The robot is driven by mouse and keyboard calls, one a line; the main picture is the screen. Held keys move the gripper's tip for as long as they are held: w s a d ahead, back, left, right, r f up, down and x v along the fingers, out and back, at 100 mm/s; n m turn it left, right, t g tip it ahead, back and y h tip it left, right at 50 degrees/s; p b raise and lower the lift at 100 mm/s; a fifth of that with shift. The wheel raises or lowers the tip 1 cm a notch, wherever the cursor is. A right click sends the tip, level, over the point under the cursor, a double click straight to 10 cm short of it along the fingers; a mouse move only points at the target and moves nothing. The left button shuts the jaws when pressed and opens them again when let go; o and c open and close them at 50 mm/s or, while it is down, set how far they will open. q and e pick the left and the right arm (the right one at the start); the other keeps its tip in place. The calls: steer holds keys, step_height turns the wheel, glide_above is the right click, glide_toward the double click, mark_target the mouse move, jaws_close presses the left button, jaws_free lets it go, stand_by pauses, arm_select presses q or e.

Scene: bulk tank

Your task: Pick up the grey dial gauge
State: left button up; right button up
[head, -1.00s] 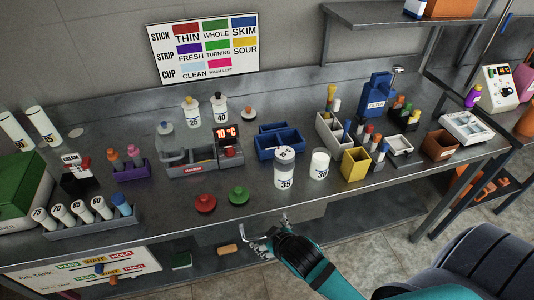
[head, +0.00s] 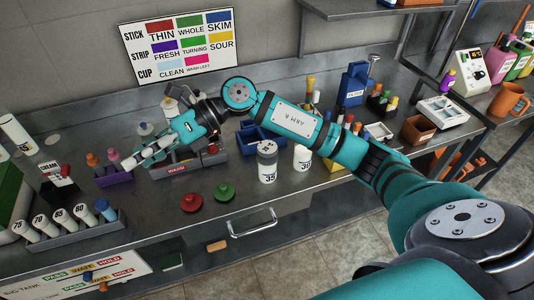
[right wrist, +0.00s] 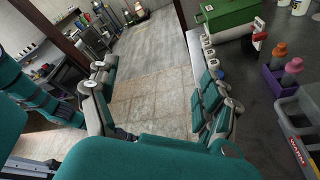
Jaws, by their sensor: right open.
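I cannot pick out the grey dial gauge with certainty. A small grey metal disc on a stem (head: 374,60) stands behind the blue filter box (head: 353,84) in the head view; its face is too small to read. My right gripper (head: 138,156) is open and empty, above the counter by the purple rack (head: 115,176) and the grey warm bath (head: 188,165), which it partly covers. In the right wrist view the fingers (right wrist: 165,95) are spread wide with nothing between them. My left gripper is not in view.
White jars (head: 267,165), a red lid (head: 191,203) and a green lid (head: 225,192) stand near the counter's front. A rack of numbered tubes (head: 75,238) is at the left. An overhead shelf (head: 375,9) hangs at the back right. My right arm spans the counter.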

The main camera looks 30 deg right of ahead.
steer(key=w+d+n+g+h, duration=0.1)
steer(key=d+h, duration=1.4)
steer(key=d, duration=1.4)
steer(key=p, duration=0.4)
glide_above(268, 147)
step_height(268, 147, down, 11)
steer(key=shift+s+a+r, duration=0.15)
step_height(268, 147, down, 5)
steer(key=p, duration=0.2)
steer(key=shift+r+p, duration=0.1)
steer(key=shift+p, duration=0.2)
steer(key=shift+f, duration=0.3)
steer(key=shift+r, duration=0.1)
steer(key=c, duration=1.4)
